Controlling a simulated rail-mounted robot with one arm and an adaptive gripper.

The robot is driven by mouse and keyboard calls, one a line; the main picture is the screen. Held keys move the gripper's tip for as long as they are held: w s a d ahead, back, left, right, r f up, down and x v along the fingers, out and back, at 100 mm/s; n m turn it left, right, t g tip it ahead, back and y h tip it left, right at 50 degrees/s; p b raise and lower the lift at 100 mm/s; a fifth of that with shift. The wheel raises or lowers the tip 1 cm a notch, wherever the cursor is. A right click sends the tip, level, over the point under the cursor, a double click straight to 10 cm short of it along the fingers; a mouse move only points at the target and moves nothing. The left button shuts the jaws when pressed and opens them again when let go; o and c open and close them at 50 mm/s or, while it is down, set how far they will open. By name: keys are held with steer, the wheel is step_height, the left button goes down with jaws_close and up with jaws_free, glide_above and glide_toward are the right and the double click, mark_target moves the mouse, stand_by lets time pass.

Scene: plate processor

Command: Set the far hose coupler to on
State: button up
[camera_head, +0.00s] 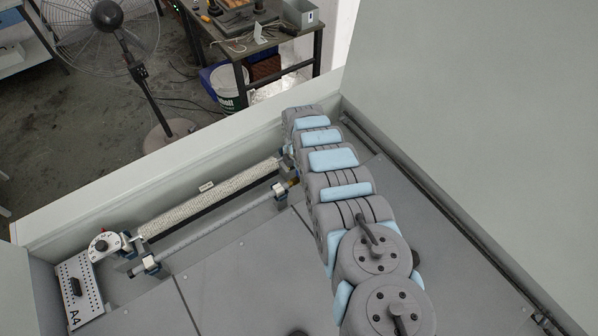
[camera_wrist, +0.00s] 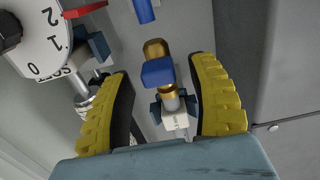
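In the wrist view, a hose coupler (camera_wrist: 157,73) with a blue collar and brass ends lies between the yellow fingers of my gripper (camera_wrist: 160,68). The fingers are open, with a visible gap on each side of the coupler. A white block with dark clamp sides holds the coupler's lower end. In the head view my arm reaches to the far end of the trough, where a small brass piece (camera_head: 293,182) shows beside a blue-and-grey clamp (camera_head: 280,191). My arm hides the gripper and most of that end.
A white numbered dial (camera_wrist: 40,35) with a black knob and a red pointer (camera_wrist: 85,9) is close left of the fingers. Another blue part (camera_wrist: 144,10) is above the coupler. In the head view, a braided hose (camera_head: 208,200) and a grey pipe (camera_head: 215,228) run along the trough to a near dial (camera_head: 103,245).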

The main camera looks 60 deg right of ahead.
steer(key=shift+r, duration=0.15)
steer(key=shift+d+r, duration=0.15)
steer(key=shift+r, duration=1.35)
step_height(320, 180, up, 9)
steer(key=shift+f, duration=0.1)
